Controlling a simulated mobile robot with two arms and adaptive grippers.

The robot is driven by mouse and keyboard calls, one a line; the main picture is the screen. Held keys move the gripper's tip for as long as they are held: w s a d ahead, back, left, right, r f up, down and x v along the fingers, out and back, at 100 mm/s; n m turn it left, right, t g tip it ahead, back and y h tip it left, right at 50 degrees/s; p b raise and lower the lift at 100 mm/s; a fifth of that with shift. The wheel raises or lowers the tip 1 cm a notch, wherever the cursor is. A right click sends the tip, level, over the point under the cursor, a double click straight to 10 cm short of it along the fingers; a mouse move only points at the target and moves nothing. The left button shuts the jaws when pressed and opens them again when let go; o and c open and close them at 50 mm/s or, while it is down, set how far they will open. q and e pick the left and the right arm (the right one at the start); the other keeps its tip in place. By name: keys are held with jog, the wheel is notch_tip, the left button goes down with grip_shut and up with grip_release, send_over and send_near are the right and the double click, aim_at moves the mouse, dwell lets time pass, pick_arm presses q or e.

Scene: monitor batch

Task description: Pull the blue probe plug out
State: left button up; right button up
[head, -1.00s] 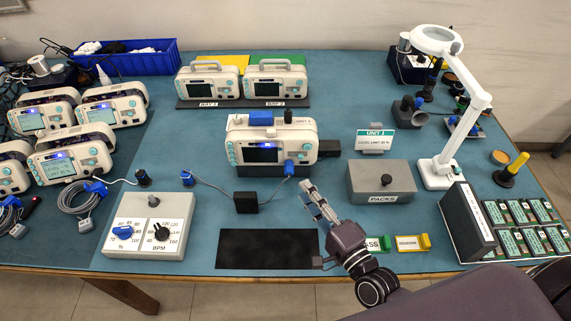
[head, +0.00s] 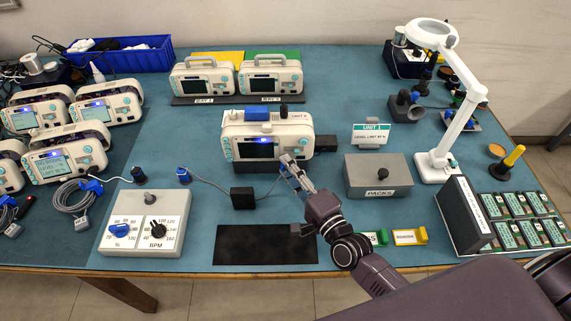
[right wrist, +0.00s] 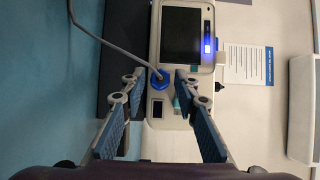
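The blue probe plug (right wrist: 160,79) sits in the front of the white monitor unit (head: 236,140), with a grey cable running from it. In the right wrist view it shows between and just beyond my open fingers. In the head view my right gripper (head: 289,166) covers most of it at the unit's lower right front. My right gripper is open, its two fingers (right wrist: 153,104) on either side of the plug's line, with no clear contact visible. My left gripper is not in view.
A black box (head: 243,198) on the cable and another blue connector (head: 184,175) lie left of my gripper. A grey PACKS box (head: 378,176) stands to the right. A black mat (head: 262,246) lies in front. A dial box (head: 146,226) stands front left.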

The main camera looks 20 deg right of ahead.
grip_shut()
jog(key=shift+s, duration=0.1)
jog(key=shift+s+a+p, duration=0.2)
jog(key=shift+s+a, duration=0.05)
jog(key=shift+s, duration=0.55)
jog(key=shift+s+a+p, duration=0.25)
jog(key=shift+s, duration=0.6)
jog(key=shift+s+a+p, duration=0.2)
jog(key=shift+s+a, duration=0.05)
jog(key=shift+s, duration=0.55)
